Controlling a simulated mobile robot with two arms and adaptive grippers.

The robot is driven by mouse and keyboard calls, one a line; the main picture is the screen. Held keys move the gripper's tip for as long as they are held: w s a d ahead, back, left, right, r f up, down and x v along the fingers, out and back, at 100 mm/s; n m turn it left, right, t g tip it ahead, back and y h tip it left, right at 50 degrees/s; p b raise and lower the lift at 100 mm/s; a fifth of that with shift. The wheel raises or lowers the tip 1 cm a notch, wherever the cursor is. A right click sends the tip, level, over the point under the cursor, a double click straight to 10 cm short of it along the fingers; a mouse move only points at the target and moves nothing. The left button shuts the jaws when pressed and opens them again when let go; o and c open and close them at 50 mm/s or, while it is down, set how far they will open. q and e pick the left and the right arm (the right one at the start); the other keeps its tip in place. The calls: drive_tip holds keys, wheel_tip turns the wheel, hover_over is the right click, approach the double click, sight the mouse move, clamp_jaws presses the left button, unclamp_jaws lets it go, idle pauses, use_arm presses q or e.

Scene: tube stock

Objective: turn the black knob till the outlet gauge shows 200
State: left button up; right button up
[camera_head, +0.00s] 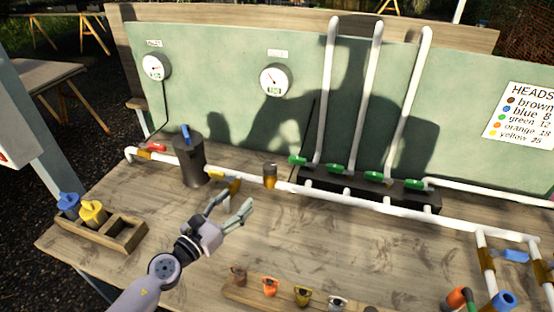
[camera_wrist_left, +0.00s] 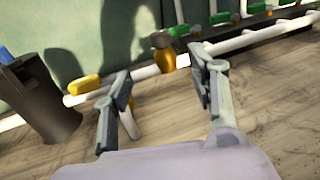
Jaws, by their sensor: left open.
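A brass fitting (camera_head: 270,182) sits in the white pipe right of the black canister, topped by a dark knob (camera_head: 270,169). In the left wrist view this knob (camera_wrist_left: 161,40) is just ahead of my fingertips, with the brass body below it. Two round white gauges hang on the green panel: a left gauge (camera_head: 156,67) and a right gauge (camera_head: 275,79). Their labels and readings are too small to read surely. My left gripper (camera_head: 232,207) is open and empty above the table, short of the knob and apart from it. My right gripper is out of view.
A black canister (camera_head: 188,162) and a yellow-handled valve (camera_head: 227,177) stand left of the fitting. Green valves (camera_head: 338,170) and tall white pipes rise at right. A wooden tray (camera_head: 125,232) and a rack of coloured heads (camera_head: 269,287) lie nearer. Bare table lies between.

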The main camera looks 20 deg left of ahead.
sight(266, 170)
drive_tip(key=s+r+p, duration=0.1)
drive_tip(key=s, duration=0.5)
use_arm(q)
drive_tip(key=x, duration=1.5)
drive_tip(key=shift+w+r, duration=0.1)
drive_tip(key=shift+w+d, duration=0.25)
drive_tip(key=shift+w, duration=0.25)
drive_tip(key=c, duration=1.2)
drive_tip(key=shift+o, duration=0.2)
drive_tip(key=m+g+h+b, duration=0.1)
drive_tip(key=m+h+b, duration=0.1)
drive_tip(key=b, duration=0.4)
drive_tip(key=shift+w+a+h, duration=0.1)
drive_tip(key=shift+h, duration=0.5)
drive_tip(key=shift+m+g+h+b, duration=0.4)
drive_tip(key=shift+b, duration=0.4)
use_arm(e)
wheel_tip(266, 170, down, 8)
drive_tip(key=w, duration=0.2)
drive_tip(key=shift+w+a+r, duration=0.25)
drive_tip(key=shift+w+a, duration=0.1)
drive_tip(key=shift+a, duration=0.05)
